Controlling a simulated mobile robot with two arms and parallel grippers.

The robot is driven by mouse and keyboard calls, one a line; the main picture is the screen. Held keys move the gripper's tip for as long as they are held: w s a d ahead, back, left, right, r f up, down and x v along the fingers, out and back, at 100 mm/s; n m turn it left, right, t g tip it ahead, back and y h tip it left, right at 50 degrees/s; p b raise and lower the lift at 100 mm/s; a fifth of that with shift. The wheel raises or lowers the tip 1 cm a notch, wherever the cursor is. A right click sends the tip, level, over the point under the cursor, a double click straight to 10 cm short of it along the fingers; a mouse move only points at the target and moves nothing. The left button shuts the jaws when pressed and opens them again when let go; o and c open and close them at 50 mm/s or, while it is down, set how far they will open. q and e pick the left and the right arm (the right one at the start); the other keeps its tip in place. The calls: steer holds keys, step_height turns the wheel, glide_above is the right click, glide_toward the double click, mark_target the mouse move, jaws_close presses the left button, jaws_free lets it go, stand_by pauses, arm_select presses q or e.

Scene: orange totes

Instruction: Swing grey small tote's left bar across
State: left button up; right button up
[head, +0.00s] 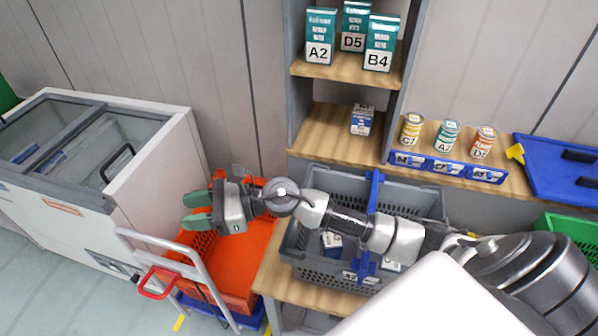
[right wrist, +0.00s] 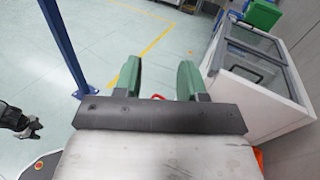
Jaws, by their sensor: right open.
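The grey small tote (head: 294,240) stands on a wooden shelf in the head view, with a few small boxes inside. A blue bar piece (head: 374,188) shows at its back edge and another blue piece (head: 363,266) at its front. My right arm crosses over the tote and hides the middle, so I cannot tell whether these pieces join. My right gripper (head: 188,211) is open and empty, left of the tote and above the orange tote; its green fingers also show in the right wrist view (right wrist: 159,78). A dark gripper-like part (right wrist: 22,124), possibly my left gripper, is too small to read.
An orange tote (head: 240,265) sits on a trolley with a silver handle (head: 150,250) left of the shelf. A white chest freezer (head: 165,165) stands further left. Cans (head: 447,136) and a blue tote lid (head: 560,165) lie right. Open floor (right wrist: 110,30) shows beyond the fingers.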

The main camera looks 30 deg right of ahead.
steer(key=w+d+f+n+g+h, duration=0.2)
steer(key=d+f+n+g+h, duration=0.25)
steer(key=f+n, duration=0.2)
steer(key=d+n+g+h, duration=0.1)
steer(key=d+h, duration=0.2)
steer(key=d, duration=0.4)
steer(key=w+d+f+n+h, duration=0.1)
steer(key=d+n+h, duration=0.1)
steer(key=d+h, duration=0.2)
steer(key=d+n+g+h, duration=0.1)
steer(key=d+h, duration=0.3)
steer(key=d, duration=0.6)
steer(key=shift+w+d+f+n+g+h, duration=0.15)
steer(key=shift+w+f+n+g+h, duration=0.15)
steer(key=shift+n, duration=0.45)
steer(key=shift+f+b, duration=1.65)
steer(key=shift+f, duration=1.8)
steer(key=c, duration=0.6)
steer(key=shift+r, duration=0.15)
